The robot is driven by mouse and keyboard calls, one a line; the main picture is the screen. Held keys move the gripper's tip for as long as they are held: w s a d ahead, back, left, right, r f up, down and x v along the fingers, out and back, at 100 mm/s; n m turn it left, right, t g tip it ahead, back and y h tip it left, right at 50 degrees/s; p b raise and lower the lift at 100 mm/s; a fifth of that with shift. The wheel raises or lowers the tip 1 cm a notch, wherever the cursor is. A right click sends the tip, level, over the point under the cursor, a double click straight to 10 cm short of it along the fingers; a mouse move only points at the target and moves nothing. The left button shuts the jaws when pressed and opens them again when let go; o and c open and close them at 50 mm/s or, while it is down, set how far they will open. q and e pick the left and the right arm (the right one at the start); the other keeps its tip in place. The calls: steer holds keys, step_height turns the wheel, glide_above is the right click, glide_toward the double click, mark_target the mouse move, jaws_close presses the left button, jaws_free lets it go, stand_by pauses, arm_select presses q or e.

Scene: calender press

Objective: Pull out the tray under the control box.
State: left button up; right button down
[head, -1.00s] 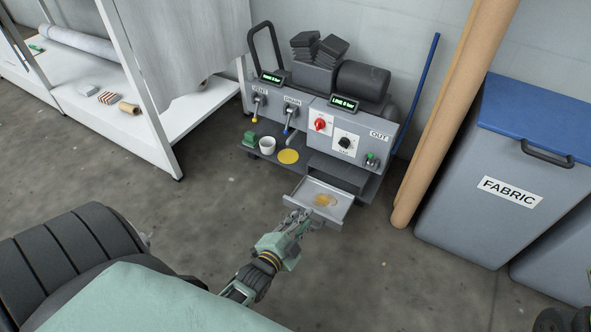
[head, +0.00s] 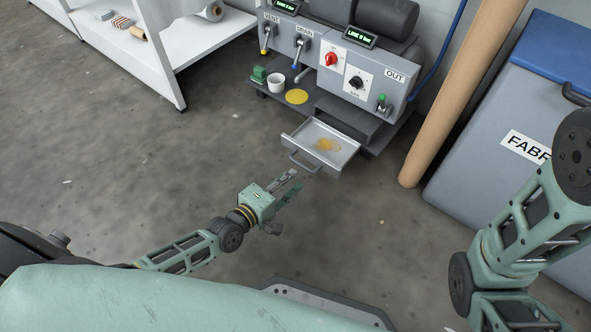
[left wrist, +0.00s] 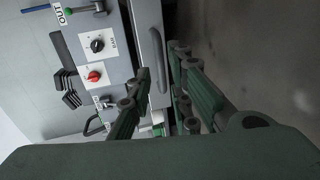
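The shallow metal tray (head: 342,153) sticks out from under the grey control box (head: 393,81), low over the floor. A yellowish-brown stain or spill lies in it. Its dark bar handle (head: 303,163) is on the front. My left gripper (head: 297,181) is open and empty, just in front of the handle and apart from it. In the left wrist view the handle (left wrist: 158,89) shows between the parted fingers, beyond them. My right arm is at the right edge of the head view; its gripper is out of the picture.
A white cup (head: 276,83), a yellow disc (head: 296,97) and a green block (head: 259,74) sit on the ledge left of the tray. A tall cardboard tube (head: 437,120) and the fabric bin (head: 480,165) stand to the right. The floor before the tray is clear.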

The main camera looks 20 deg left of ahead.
mark_target(304, 166)
arm_select(q)
steer(key=b+x, duration=0.4)
steer(key=x, duration=0.3)
steer(key=shift+w+f, duration=0.1)
steer(key=shift+w, duration=0.15)
steer(key=shift+w+d, duration=0.1)
steer(key=shift+c, duration=0.5)
jaws_close()
